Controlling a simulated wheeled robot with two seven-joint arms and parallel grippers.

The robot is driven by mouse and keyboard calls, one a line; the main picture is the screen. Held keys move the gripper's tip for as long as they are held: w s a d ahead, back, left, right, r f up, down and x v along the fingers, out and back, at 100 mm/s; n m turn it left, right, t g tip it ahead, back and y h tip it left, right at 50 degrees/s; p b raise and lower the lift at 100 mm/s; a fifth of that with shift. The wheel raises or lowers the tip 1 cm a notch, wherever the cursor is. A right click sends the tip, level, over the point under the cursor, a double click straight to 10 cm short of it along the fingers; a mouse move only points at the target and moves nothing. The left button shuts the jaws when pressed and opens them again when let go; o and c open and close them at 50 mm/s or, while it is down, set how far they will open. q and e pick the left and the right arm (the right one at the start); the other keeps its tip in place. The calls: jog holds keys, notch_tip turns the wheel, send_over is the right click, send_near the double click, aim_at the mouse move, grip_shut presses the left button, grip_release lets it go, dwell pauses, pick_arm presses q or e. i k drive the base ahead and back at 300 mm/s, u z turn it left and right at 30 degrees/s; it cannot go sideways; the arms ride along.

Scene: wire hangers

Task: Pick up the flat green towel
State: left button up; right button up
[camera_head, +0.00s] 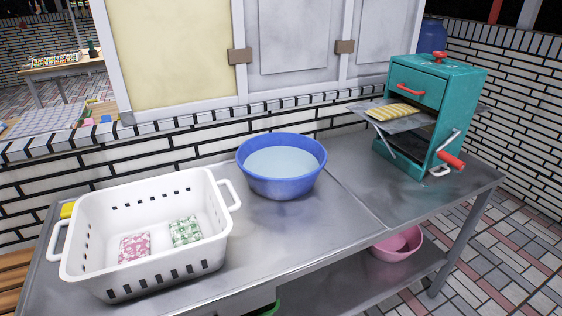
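The flat green towel (186,231) is a small green-and-white patterned square. It lies on the floor of the white laundry basket (172,271), toward its right side. A pink-and-white patterned towel (134,247) lies to its left in the same basket, with a gap between them. The basket stands at the left end of the metal table. Neither of my grippers is in view.
A blue basin (281,187) of water stands right of the basket. A teal oven-like box (457,100) with an open door and a corn-like yellow item (394,112) stands farther right. The metal table (330,222) is clear between them. A pink basin (399,244) is below.

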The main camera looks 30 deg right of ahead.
aim_at(184, 231)
jog(key=k, duration=1.05)
jog(key=u, duration=0.9)
jog(key=i, duration=0.9)
jog(key=z, duration=0.45)
